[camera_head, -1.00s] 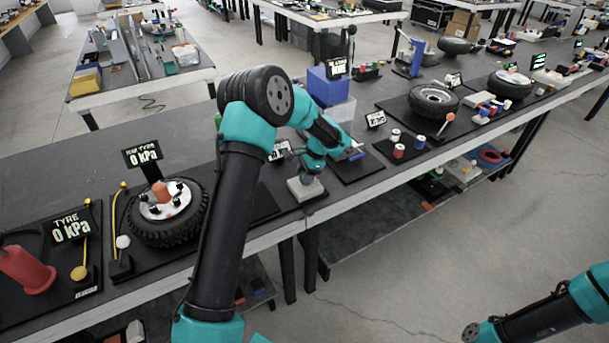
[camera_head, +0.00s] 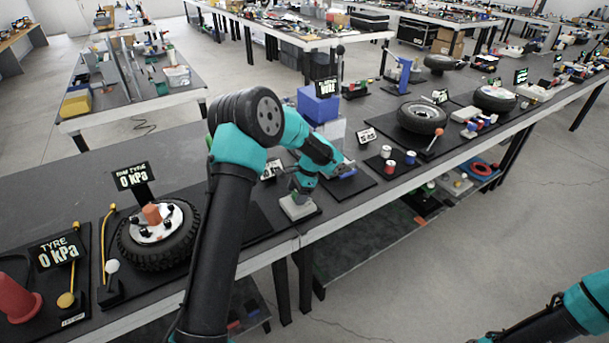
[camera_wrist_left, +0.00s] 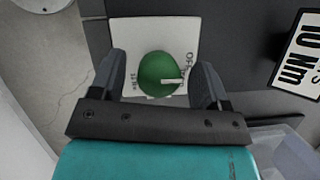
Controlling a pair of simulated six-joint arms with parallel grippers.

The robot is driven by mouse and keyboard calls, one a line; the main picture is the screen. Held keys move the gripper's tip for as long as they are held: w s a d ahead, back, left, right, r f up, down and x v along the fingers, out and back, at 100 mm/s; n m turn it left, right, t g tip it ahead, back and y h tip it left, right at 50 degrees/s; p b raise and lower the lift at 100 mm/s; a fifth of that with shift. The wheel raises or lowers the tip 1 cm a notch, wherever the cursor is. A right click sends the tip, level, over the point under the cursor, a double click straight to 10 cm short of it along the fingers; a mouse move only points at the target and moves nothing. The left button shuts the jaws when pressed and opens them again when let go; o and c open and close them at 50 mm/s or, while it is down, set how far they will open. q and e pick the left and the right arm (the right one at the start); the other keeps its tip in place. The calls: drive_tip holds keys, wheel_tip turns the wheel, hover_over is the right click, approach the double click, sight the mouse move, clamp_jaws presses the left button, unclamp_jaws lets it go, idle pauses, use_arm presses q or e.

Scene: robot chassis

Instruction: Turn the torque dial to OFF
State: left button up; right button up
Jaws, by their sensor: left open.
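The torque dial is a round green knob (camera_wrist_left: 160,73) with a white pointer bar, on a pale square plate (camera_wrist_left: 122,30). In the left wrist view the bar points right, close to the printed word OFF on the plate's right side. Smaller print at the plate's lower left is hard to read. My left gripper (camera_head: 303,191) is open above the plate, its fingers on either side of the knob with visible gaps. In the head view the gripper hides the knob; the pale base (camera_head: 298,209) shows. A sign (camera_wrist_left: 298,55) reads 10 Nm. My right gripper is out of frame.
The dial stands near the bench's front edge. Left of my arm is a tyre (camera_head: 158,240) with a 0 kPa display (camera_head: 132,176). A blue box (camera_head: 318,104) stands behind the gripper. Small red, white and blue cylinders (camera_head: 389,166) are to the right.

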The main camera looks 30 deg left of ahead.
use_arm(q)
drive_tip(key=v, duration=1.7)
drive_tip(key=s+d+f+n+h, duration=0.1)
drive_tip(key=s+d+f+h, duration=0.1)
drive_tip(key=s+d+f, duration=0.45)
drive_tip(key=s+d+f+n+h, duration=0.1)
drive_tip(key=s+f, duration=0.2)
drive_tip(key=f, duration=0.7)
drive_tip(key=s+d+f+n+h, duration=0.1)
drive_tip(key=s+d+f+h, duration=0.15)
drive_tip(key=s+f, duration=0.4)
drive_tip(key=s+d+f+n+t, duration=0.1)
drive_tip(key=s+f+n+t, duration=0.1)
drive_tip(key=s+f, duration=0.3)
drive_tip(key=s+f+n+t+h, duration=0.1)
drive_tip(key=s+f+n, duration=0.4)
drive_tip(key=s, duration=0.6)
drive_tip(key=shift+s+d+t, duration=0.25)
drive_tip(key=shift+d+t, duration=0.15)
drive_tip(key=shift+t, duration=0.2)
